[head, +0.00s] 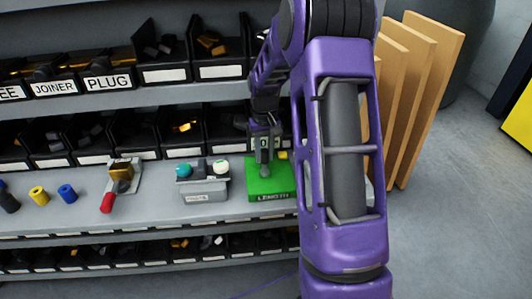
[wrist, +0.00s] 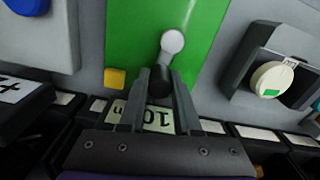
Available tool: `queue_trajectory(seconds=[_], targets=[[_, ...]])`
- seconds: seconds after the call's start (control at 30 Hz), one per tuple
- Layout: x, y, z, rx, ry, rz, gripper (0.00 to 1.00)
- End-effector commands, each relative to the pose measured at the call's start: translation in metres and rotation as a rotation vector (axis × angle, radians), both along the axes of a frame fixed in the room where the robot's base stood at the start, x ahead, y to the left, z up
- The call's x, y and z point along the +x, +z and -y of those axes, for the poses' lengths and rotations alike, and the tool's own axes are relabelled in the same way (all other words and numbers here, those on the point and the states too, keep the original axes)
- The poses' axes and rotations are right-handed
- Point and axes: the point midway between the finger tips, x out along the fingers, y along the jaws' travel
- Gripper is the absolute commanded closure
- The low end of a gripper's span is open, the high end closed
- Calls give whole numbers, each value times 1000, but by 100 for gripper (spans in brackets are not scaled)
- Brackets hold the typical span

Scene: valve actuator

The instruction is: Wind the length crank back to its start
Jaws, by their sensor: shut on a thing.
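The length crank stands on a green box (head: 270,187) marked LENGTH, right of centre on the bench in the head view. The wrist view shows the green box face (wrist: 205,25), the crank's pale round hub (wrist: 172,41) and its dark handle knob (wrist: 160,85). My gripper (wrist: 160,78) is shut on the crank's knob, one finger on each side. In the head view my gripper (head: 264,158) points down over the green box and hides most of the crank. A label reading "10" and more (wrist: 157,116), upside down, is partly hidden behind my fingers.
A yellow block (wrist: 115,78) sits by the green box. A grey box with teal and white knobs (head: 204,182) stands to its left, then a red-handled device (head: 119,182). Black bins line the shelves behind. Wooden boards (head: 418,85) lean at the right.

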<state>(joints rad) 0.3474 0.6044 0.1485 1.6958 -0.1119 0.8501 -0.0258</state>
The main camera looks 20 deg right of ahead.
Motion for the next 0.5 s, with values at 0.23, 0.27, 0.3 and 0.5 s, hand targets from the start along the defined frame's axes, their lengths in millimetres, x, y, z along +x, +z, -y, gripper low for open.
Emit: queue_trajectory(seconds=[0.23, 0.27, 0.3, 0.5], targets=[[1, 1, -1, 0, 18, 3, 100], [1, 1, -1, 0, 18, 3, 100], [1, 1, -1, 0, 18, 3, 100], [1, 1, -1, 0, 17, 3, 67]])
